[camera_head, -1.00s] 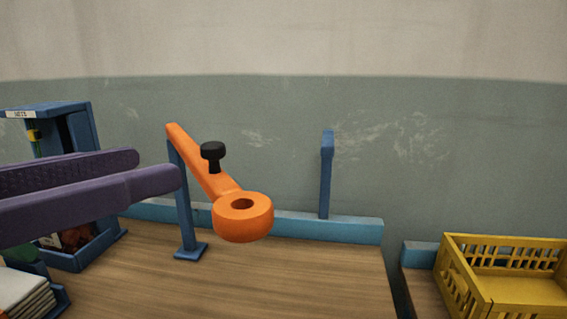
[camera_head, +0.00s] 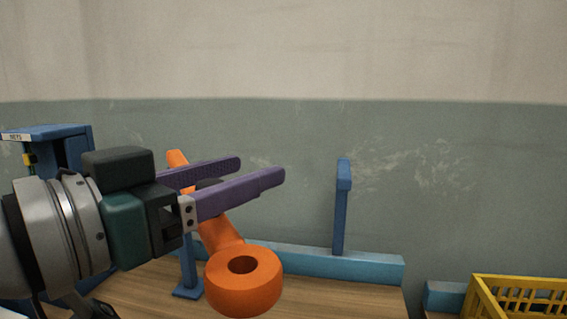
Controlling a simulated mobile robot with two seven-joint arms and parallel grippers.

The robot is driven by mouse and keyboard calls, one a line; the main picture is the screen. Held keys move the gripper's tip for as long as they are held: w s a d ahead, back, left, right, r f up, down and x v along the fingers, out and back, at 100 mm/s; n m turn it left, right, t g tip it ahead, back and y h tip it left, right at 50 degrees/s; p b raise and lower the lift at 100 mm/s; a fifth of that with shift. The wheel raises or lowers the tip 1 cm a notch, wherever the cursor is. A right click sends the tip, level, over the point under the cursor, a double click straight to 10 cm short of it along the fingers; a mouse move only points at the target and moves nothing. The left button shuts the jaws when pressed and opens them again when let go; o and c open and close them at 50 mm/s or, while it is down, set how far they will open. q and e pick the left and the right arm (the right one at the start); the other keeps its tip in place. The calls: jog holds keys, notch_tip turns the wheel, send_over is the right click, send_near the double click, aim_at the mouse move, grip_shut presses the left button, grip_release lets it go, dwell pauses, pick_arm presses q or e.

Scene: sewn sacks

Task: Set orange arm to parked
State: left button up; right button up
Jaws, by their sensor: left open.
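The orange arm (camera_head: 243,290) slopes from its high end at the left blue post (camera_head: 187,274) down to a thick ring at its lower right end. Its black knob (camera_head: 209,183) is mostly hidden behind my gripper's fingers. My left gripper (camera_head: 262,170) reaches in from the left with two purple fingers, open, pointing right. In the picture the fingers lie across the middle of the orange arm, with the knob showing between them; I cannot tell whether they touch it. My right gripper is not in view.
A second blue post (camera_head: 342,210) stands upright to the right, apart from the orange arm, by a blue rail (camera_head: 330,263) along the back of the wooden table (camera_head: 345,300). A yellow crate (camera_head: 520,285) is at the right. A blue labelled stand (camera_head: 45,133) is at the left.

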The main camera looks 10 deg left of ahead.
pick_arm(q)
jog(key=shift+w, duration=0.15)
grip_shut()
dwell(0.4)
dwell(1.0)
